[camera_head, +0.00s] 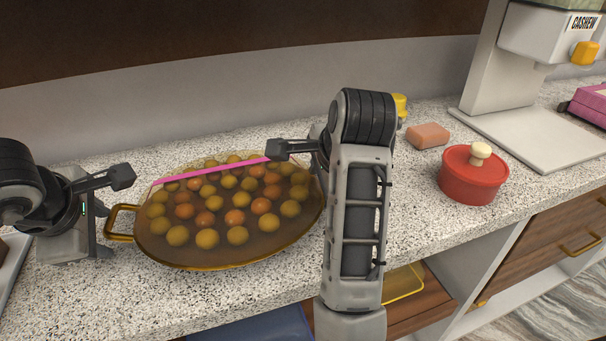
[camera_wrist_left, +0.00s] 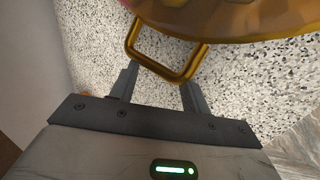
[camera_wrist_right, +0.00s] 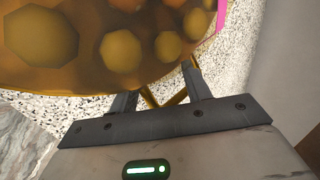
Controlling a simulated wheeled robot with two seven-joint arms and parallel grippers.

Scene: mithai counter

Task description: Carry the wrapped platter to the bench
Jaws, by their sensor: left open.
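The wrapped platter is a brass dish (camera_head: 210,257) of round orange and yellow sweets under a clear wrap with a pink ribbon (camera_head: 212,171); it rests on the speckled counter. My left gripper (camera_head: 108,210) is open at its left handle (camera_head: 121,222). In the left wrist view, the handle loop reaches between the spread fingers (camera_wrist_left: 160,78). My right gripper is at the platter's right side, mostly hidden by my forearm in the head view. In the right wrist view its fingers (camera_wrist_right: 158,88) are apart, with part of the brass right handle (camera_wrist_right: 150,97) between them.
A red lidded pot (camera_head: 470,182), a pinkish block (camera_head: 427,135) and a scale-like machine (camera_head: 545,138) stand to the right on the counter (camera_head: 400,215). A yellow object is partly hidden behind my right arm. A wall rises behind the platter. Drawers and shelves lie below.

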